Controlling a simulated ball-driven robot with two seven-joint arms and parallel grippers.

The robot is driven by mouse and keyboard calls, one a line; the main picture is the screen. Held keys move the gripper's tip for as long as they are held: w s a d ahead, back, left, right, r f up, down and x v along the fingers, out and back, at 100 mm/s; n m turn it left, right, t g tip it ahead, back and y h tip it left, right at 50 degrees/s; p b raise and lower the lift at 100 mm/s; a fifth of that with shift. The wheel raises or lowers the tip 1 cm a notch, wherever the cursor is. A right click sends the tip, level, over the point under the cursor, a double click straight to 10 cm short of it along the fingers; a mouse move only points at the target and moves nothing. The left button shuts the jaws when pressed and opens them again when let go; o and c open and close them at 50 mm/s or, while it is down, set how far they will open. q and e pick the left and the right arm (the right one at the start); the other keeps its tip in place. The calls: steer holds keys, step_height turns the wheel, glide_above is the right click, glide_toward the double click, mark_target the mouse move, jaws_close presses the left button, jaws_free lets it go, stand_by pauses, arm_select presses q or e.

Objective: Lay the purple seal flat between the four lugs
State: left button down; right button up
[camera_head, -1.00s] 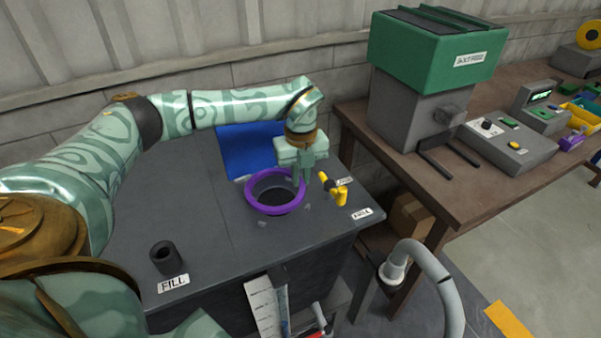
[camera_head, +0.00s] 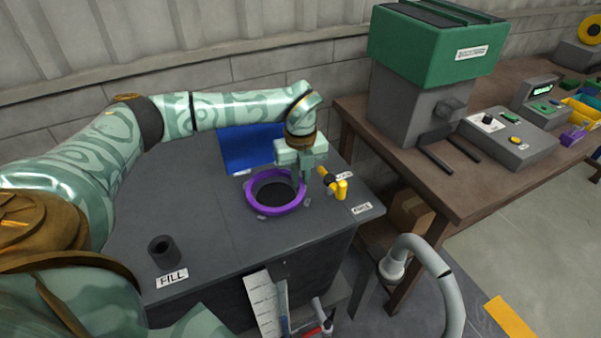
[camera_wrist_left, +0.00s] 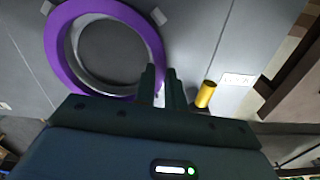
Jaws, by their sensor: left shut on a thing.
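The purple seal (camera_head: 268,210) is a ring around the dark round opening in the grey bench top, level or nearly so. I cannot tell whether it rests fully on the surface. It also shows in the wrist view (camera_wrist_left: 60,52), with a grey inner rim visible inside it. Small grey lugs stand just outside the ring, one at the front (camera_head: 262,217) and one at the right (camera_head: 306,201); others are partly hidden. My left gripper (camera_head: 298,188) points down and is shut on the seal's right side; its fingers (camera_wrist_left: 161,88) show in the wrist view. My right gripper is out of view.
A yellow-handled valve (camera_head: 338,187) stands close to the right of my left gripper. A blue panel (camera_head: 248,150) lies behind the seal. A black filler pipe (camera_head: 163,252) stands at the front left. The bench top left of the seal is clear.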

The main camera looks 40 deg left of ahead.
arm_select(q)
steer(key=shift+f, duration=0.4)
steer(key=c, duration=1.4)
jaws_free()
steer(key=shift+r, duration=0.1)
step_height(320, 180, up, 16)
steer(key=p, duration=0.3)
steer(key=shift+r, duration=0.1)
